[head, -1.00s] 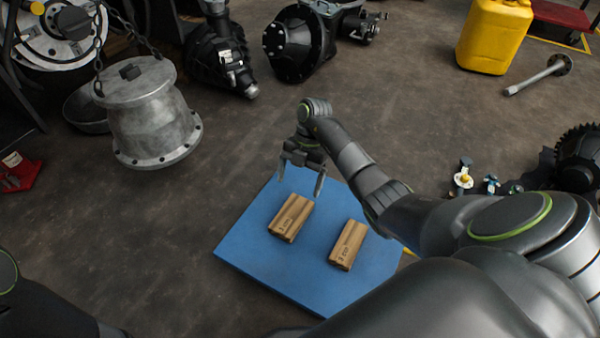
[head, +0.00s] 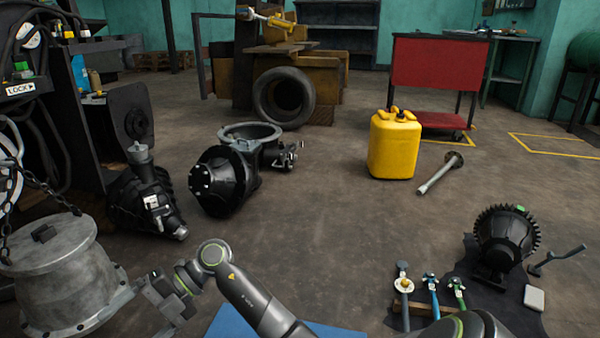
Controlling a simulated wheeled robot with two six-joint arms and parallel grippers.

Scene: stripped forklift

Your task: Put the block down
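The blue board (head: 225,324) shows only as a strip at the bottom edge, partly behind my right arm. No block is visible in the current head view. My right gripper (head: 145,318) is at the lower left, left of the board's visible part and in front of the grey metal housing. Its fingers look apart, with nothing seen between them, though the tips are hard to make out against the housing and the frame edge. My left gripper is out of view.
A grey bell-shaped housing (head: 65,275) hangs on chains at left. Black gear units (head: 221,181) lie on the floor behind. A yellow canister (head: 394,146) and a metal shaft (head: 440,173) are farther back. Tools and a toothed gear (head: 506,238) lie at right. The middle floor is clear.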

